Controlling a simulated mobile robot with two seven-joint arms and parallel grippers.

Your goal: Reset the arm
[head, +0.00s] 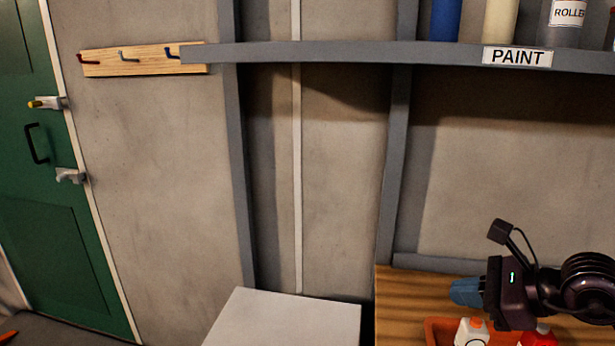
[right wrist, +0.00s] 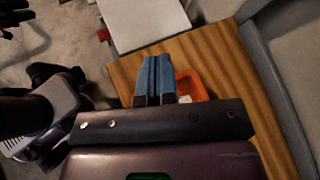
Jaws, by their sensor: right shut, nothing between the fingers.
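My right gripper (head: 466,292) is at the lower right of the head view, above a wooden worktop (head: 395,300). Its blue fingers point left. In the right wrist view its two blue fingers (right wrist: 153,75) are pressed together, with nothing between them. My left gripper does not show in the head view.
An orange tray (head: 437,328) with a white bottle (head: 470,332) and a red one (head: 537,338) sits below the right gripper. A white box-like top (head: 285,318) stands left of the worktop. A grey shelf (head: 330,53) runs above. A green door (head: 45,180) is at far left.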

